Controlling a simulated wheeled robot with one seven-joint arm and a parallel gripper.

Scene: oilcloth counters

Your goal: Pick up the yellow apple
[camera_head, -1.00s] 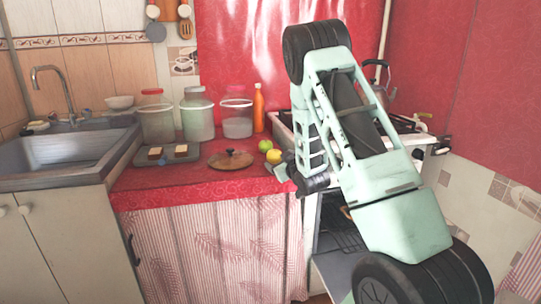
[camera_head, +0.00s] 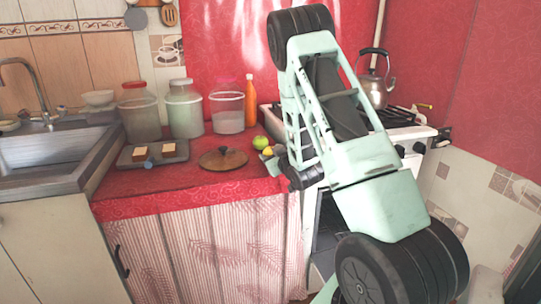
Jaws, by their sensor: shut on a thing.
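The yellow apple (camera_head: 267,151) is at the right end of the red counter, partly covered by my gripper. My gripper (camera_head: 273,157) comes in from the right, low at the counter's front right part, and is shut on the yellow apple. The fingers are small and partly hidden by my wrist. A green apple (camera_head: 260,142) sits just behind and left of the yellow one. I cannot tell whether the yellow apple is clear of the cloth.
A round wooden lid (camera_head: 223,158) lies left of the apples. A dark board (camera_head: 153,153) with bread pieces lies farther left. Several jars and an orange bottle (camera_head: 250,100) stand behind. The stove (camera_head: 398,137) with a kettle (camera_head: 374,82) is at the right.

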